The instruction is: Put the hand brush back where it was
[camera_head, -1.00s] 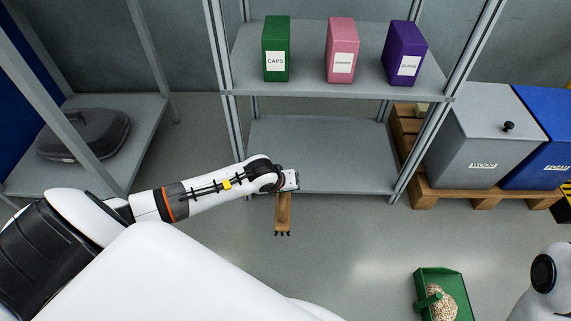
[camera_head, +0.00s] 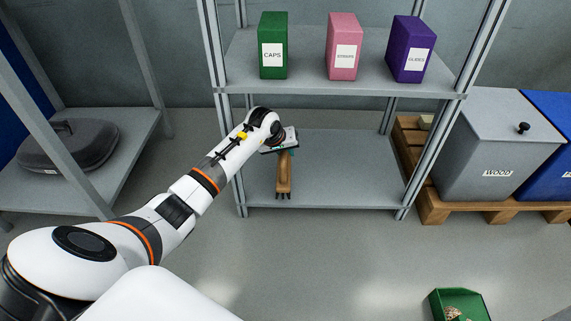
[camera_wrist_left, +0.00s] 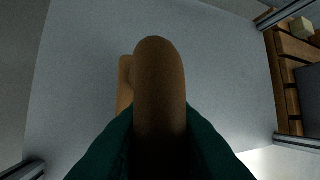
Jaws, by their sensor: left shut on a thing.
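The hand brush (camera_head: 284,174) has a brown wooden body with dark bristles at its near end. My left gripper (camera_head: 284,149) is shut on it, and the brush is over the grey lower shelf (camera_head: 340,165) of the middle rack. In the left wrist view the brown brush handle (camera_wrist_left: 160,85) stands between the green fingers (camera_wrist_left: 158,140), above the grey shelf surface (camera_wrist_left: 220,60). I cannot tell whether the brush touches the shelf. My right gripper is not in view.
The upper shelf holds a green box (camera_head: 273,45), a pink box (camera_head: 344,46) and a purple box (camera_head: 411,49). Rack posts (camera_head: 436,125) flank the lower shelf. A grey bin (camera_head: 490,140) stands on a pallet.

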